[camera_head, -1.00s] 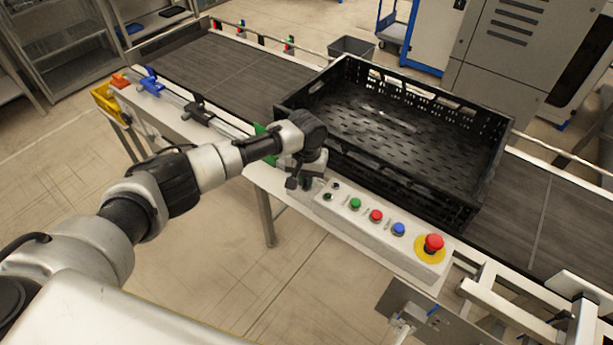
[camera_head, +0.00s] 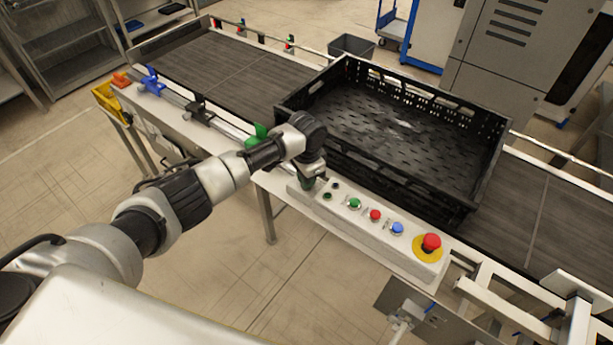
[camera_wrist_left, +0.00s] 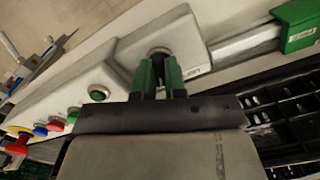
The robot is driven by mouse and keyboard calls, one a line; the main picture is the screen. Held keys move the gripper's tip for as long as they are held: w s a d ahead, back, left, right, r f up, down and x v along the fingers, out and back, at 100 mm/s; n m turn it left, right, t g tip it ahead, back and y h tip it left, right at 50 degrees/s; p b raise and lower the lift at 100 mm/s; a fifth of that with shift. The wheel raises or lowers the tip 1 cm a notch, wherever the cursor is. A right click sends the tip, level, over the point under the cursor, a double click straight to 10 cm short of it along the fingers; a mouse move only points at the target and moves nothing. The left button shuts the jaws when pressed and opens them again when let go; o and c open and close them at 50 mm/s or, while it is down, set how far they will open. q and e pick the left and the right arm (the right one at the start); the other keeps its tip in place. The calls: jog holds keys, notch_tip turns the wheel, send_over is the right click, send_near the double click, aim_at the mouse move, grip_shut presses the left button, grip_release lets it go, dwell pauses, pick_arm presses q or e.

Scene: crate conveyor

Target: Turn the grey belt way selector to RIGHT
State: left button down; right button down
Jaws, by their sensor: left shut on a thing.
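The control panel (camera_head: 330,216) is a pale box on the white ledge beside the belt. My left gripper (camera_head: 308,184) points down at the panel's far left end and covers the selector in the head view. In the left wrist view my gripper's green fingers (camera_wrist_left: 159,66) are shut on the selector (camera_wrist_left: 160,51), whose round metal collar shows just past the fingertips. My right gripper is in neither view.
Green (camera_head: 354,203), red (camera_head: 375,215) and blue (camera_head: 397,228) buttons and a red emergency stop (camera_head: 431,241) line the panel. A large empty black crate (camera_head: 345,160) stands on the belt behind it. A green clamp (camera_head: 257,136) sits on the rail to the left.

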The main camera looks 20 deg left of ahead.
pick_arm(q)
jog(key=shift+m, duration=0.6)
jog(key=c, duration=1.2)
grip_release()
notch_tip(320, 180, up, 11)
jog(key=shift+f+b, duration=0.1)
jog(key=shift+b, duration=0.85)
